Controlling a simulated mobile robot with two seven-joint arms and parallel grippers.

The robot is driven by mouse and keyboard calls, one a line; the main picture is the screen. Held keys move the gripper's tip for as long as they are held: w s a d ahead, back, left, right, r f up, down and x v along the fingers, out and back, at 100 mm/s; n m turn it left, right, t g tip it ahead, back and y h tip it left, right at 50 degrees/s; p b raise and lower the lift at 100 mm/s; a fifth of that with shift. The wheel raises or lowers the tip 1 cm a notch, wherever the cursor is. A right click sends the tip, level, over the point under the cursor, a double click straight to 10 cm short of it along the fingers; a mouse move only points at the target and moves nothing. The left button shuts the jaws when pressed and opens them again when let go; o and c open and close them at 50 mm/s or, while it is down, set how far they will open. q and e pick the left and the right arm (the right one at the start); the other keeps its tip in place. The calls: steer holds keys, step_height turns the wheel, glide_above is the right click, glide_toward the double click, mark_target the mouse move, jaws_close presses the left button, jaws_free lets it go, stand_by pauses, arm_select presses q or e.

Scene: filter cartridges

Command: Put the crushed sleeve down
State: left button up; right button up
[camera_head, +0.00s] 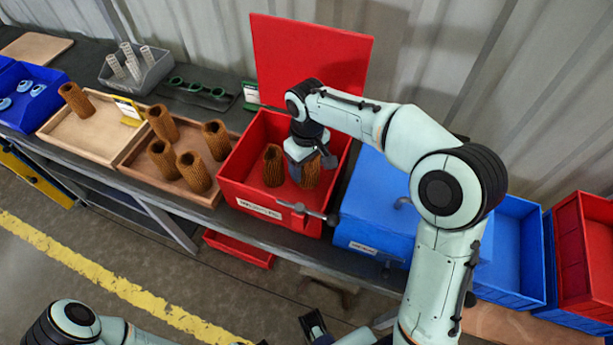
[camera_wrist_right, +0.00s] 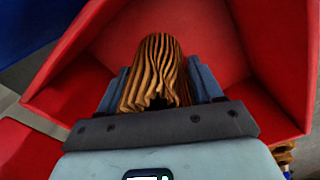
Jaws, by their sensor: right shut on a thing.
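My right gripper (camera_head: 308,168) is shut on a brown pleated sleeve (camera_wrist_right: 152,75), down inside the open red bin (camera_head: 262,211). In the wrist view the sleeve sits between the two fingers, and its near edge looks ragged and wavy. In the head view the sleeve (camera_head: 311,176) is partly hidden by the gripper. Whether it touches the bin floor I cannot tell. Another brown sleeve (camera_head: 273,165) stands in the bin to its left.
The red bin's lid (camera_head: 310,60) stands open behind it. A wooden tray (camera_head: 133,164) with several brown sleeves is to the left, then a tray (camera_head: 62,131) with one sleeve. A blue box (camera_head: 350,228) is close on the right. A grey bin (camera_head: 160,66) holds white cores.

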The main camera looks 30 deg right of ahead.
mark_target(307, 176)
steer(key=shift+f+b, duration=0.3)
steer(key=shift+f, duration=2.1)
steer(key=shift+f, duration=0.1)
steer(key=shift+f, duration=0.15)
steer(key=o, duration=1)
steer(key=shift+o, duration=0.2)
step_height(307, 176, up, 13)
steer(key=p, duration=0.2)
steer(key=shift+f, duration=0.2)
